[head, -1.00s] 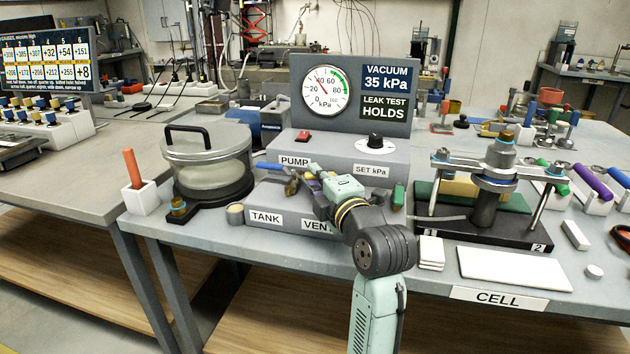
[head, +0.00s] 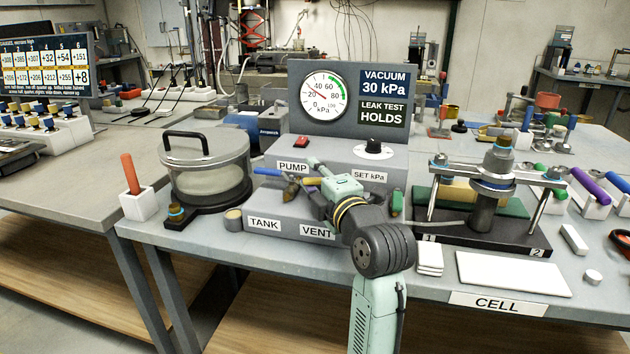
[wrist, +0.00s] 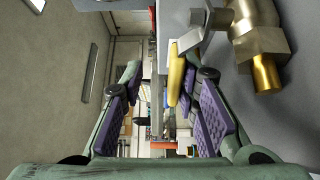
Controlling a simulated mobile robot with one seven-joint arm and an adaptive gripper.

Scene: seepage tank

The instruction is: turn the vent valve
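The vent valve's yellow lever (head: 313,181) shows at my gripper (head: 320,187), above the VENT label (head: 317,231) on the grey panel. My arm hides part of the valve. In the wrist view, my gripper (wrist: 161,105) has its two purple-padded fingers well apart. The yellow lever (wrist: 176,76) reaches between them, closer to the right finger; whether it touches that pad I cannot tell. The brass valve body (wrist: 259,45) is at the upper right. The gauge (head: 324,96) needle is low, and the display (head: 384,83) reads 30 kPa.
The blue tank valve lever (head: 268,172) is just left of my gripper. The lidded tank (head: 207,168) stands farther left, beside a white holder (head: 139,203) with an orange-handled tool. A green lever (head: 397,203) and the cell (head: 485,225) are to the right.

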